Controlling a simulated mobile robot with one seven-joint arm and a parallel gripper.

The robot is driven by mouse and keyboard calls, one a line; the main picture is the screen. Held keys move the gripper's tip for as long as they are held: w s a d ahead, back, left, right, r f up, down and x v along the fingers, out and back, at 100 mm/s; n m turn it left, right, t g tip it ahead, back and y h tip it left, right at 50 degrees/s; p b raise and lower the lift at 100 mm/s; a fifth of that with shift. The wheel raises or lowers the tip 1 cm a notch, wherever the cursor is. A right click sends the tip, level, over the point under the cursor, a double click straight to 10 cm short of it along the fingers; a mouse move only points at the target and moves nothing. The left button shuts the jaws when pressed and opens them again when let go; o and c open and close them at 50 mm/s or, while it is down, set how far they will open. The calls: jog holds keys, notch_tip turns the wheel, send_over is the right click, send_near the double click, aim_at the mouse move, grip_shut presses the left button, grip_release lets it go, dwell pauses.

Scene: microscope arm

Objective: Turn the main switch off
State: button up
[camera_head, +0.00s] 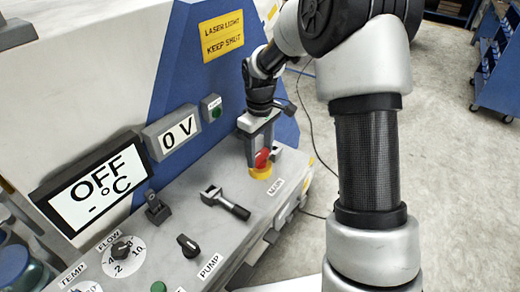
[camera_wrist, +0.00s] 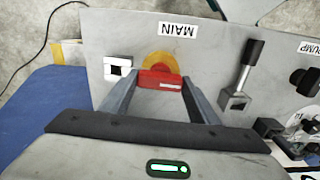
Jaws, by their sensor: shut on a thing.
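The main switch is a red handle (camera_head: 262,158) on a yellow round base (camera_head: 261,173), at the right end of the grey panel by the MAIN label (camera_head: 276,186). In the wrist view the red handle (camera_wrist: 160,80) lies crosswise between my two fingers, with a pale strip on it. The yellow base (camera_wrist: 160,60) shows just beyond it. My gripper (camera_head: 260,149) points down over the switch and is shut on the red handle. Its fingers in the wrist view (camera_wrist: 159,84) reach the handle's two ends.
A lever with a black grip (camera_head: 228,204) stands left of the switch. Further left are the pump knob (camera_head: 188,245) and flow dial (camera_head: 122,249). Screens reading OFF (camera_head: 95,188) and 0 V (camera_head: 178,133) stand behind. The blue housing (camera_head: 182,80) rises close behind my gripper.

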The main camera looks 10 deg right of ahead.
aim_at(260, 153)
jog(key=shift+n, duration=0.4)
jog(key=o, duration=1.5)
notch_tip(260, 153, up, 18)
jog(key=p, duration=0.1)
jog(key=shift+f, duration=0.25)
jog(key=shift+r, duration=0.1)
jog(key=s+d+r+m+t+p, duration=0.1)
jog(key=s+r+m, duration=0.3)
jog(key=s, duration=0.9)
jog(key=s+d+r+m+t+p, duration=0.2)
jog(key=s+r+m+t+p, duration=0.2)
jog(key=s, duration=0.8)
jog(key=shift+s+r+m+t, duration=0.3)
jog(key=shift+s+r+m, duration=0.1)
jog(key=shift+r+m, duration=0.25)
